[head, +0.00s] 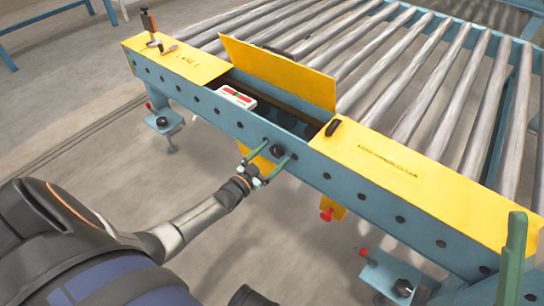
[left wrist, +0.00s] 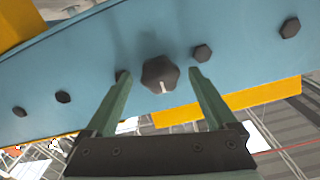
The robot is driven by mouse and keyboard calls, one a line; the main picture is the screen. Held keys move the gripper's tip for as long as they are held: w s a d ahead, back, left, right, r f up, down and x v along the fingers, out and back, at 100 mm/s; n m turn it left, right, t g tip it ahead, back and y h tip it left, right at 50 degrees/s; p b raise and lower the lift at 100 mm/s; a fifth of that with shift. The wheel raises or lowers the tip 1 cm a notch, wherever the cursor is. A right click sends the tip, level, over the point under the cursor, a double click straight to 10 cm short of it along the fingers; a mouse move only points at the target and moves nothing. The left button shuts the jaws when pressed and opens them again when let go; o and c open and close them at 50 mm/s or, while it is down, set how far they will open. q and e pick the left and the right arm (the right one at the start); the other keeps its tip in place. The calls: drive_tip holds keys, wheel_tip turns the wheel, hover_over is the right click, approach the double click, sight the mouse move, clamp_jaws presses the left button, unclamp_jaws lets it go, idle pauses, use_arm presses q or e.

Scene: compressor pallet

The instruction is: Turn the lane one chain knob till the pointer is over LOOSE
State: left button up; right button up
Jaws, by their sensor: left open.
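The chain knob is dark and many-sided, on the blue side rail. It shows in the left wrist view (left wrist: 158,72) and in the head view (head: 277,151). A pale pointer mark on it points down in the left wrist view. My left gripper (head: 268,160) is open in front of the rail, its green fingers on either side of the knob in the left wrist view (left wrist: 160,88). I cannot tell whether they touch it. No LOOSE marking is readable. A green finger, seemingly of my right gripper (head: 515,245), shows at the right edge.
The blue rail (head: 325,178) carries several dark bolts near the knob. Above it are yellow covers (head: 390,165), a raised yellow flap (head: 275,72) and an open bay with a white-and-red box (head: 237,96). A red button (head: 327,215) hangs below. Rollers (head: 440,80) lie behind.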

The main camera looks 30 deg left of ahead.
use_arm(q)
drive_tip(key=c, duration=1.4)
drive_tip(key=shift+o, duration=0.2)
